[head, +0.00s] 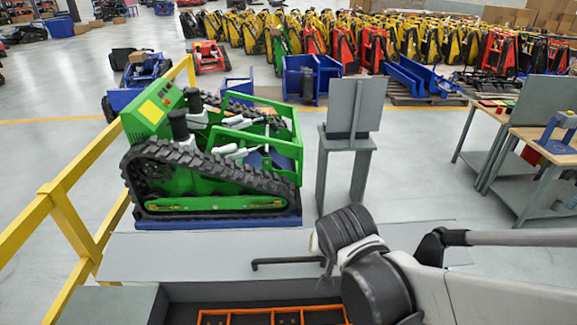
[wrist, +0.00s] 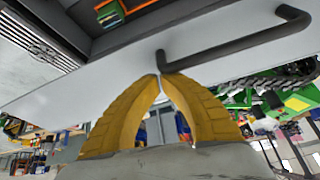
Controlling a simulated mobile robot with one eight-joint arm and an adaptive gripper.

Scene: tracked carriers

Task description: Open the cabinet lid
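The cabinet lid (head: 190,257) is a flat grey panel with a dark bar handle (head: 285,262) in the head view. In the wrist view the pale lid (wrist: 80,95) crosses the picture, with the bent handle (wrist: 235,45) at upper right. My gripper (wrist: 160,77) has yellow fingers with tips together, by the handle's left end. I see nothing clearly gripped between them; whether the tips touch the handle I cannot tell. In the head view my dark wrist joints cover the handle's right end and hide the fingers.
Below the lid's near edge, the cabinet's dark inside shows an orange divided tray (head: 275,316). A green tracked machine (head: 215,160) stands just beyond the lid. A yellow railing (head: 75,205) runs at left, a grey stand (head: 345,150) behind, workbenches (head: 545,150) at right.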

